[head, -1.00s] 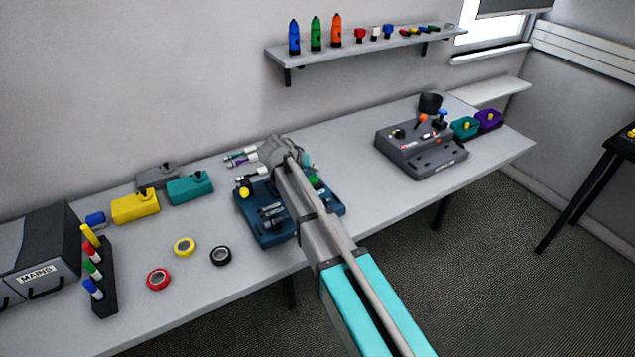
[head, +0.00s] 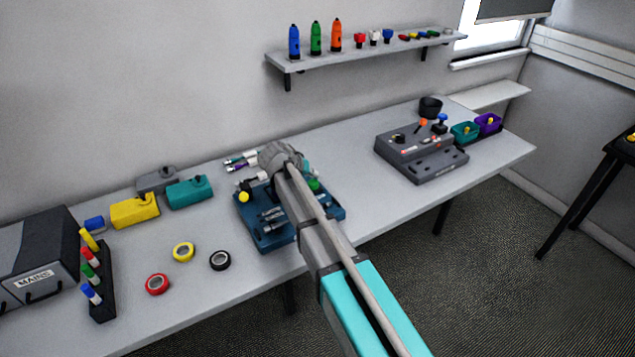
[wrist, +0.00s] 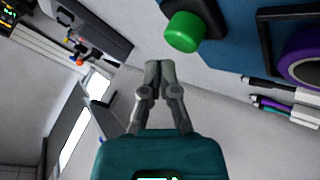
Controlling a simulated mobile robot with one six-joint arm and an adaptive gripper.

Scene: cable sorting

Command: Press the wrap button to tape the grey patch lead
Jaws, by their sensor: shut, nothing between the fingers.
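A green wrap button (wrist: 184,32) on a dark base shows at the top of the wrist view, on a blue wrapping machine (wrist: 235,52). In the head view the green button (head: 314,185) is partly seen to the right of my arm, on the blue machine (head: 270,238). My gripper (wrist: 158,66) is shut and empty; in the wrist view its fingertips lie below and left of the button, apart from it in the picture. My arm hides much of the machine in the head view. I cannot tell which item is the grey patch lead.
A purple tape roll (wrist: 302,60) sits at the machine's right in the wrist view. Several cable ends (head: 240,160) lie behind the machine. Yellow (head: 184,252), red (head: 157,284) and black (head: 220,260) tape rolls lie left. A grey console (head: 420,155) stands right, with clear table between.

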